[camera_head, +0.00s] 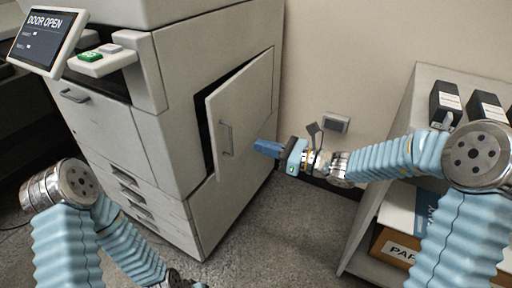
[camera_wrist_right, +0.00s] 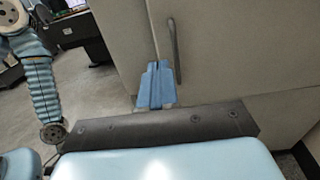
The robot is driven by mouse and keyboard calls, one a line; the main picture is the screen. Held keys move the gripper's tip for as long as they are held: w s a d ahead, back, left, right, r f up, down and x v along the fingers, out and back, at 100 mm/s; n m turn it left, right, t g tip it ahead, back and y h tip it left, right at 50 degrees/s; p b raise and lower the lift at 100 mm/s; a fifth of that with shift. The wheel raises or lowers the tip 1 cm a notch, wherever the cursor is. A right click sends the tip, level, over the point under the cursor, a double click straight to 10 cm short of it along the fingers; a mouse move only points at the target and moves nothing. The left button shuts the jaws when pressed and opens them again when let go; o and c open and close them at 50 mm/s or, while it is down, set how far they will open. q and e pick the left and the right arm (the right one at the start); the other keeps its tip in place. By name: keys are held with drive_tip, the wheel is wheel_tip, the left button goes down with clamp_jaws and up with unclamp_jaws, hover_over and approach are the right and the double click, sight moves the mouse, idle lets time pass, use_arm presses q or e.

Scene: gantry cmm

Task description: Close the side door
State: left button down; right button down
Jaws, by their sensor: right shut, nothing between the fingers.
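The side door (camera_head: 248,108) is a beige panel on the side of the large office machine (camera_head: 170,75). It stands ajar, with a dark gap along its left and top edges. Its grey bar handle (camera_head: 225,138) is upright near the left edge, and it also shows in the right wrist view (camera_wrist_right: 174,50). My right gripper (camera_head: 257,147) has its blue fingers shut and empty. It is at the door's outer face, right of the handle; I cannot tell whether it touches. In the right wrist view its fingertips (camera_wrist_right: 157,66) point at the panel.
A tilted screen (camera_head: 45,38) reading "DOOR OPEN" and a green button (camera_head: 90,57) are on the machine. A shelf unit (camera_head: 378,165) with dark boxes stands at right. A wall socket (camera_head: 336,122) is behind my right arm. Carpet floor (camera_head: 275,235) between is clear.

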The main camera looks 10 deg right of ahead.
sight(216, 134)
drive_tip(key=p+x, duration=0.1)
drive_tip(key=x, duration=1)
drive_tip(key=shift+w+a, duration=0.1)
drive_tip(key=shift+a, duration=0.3)
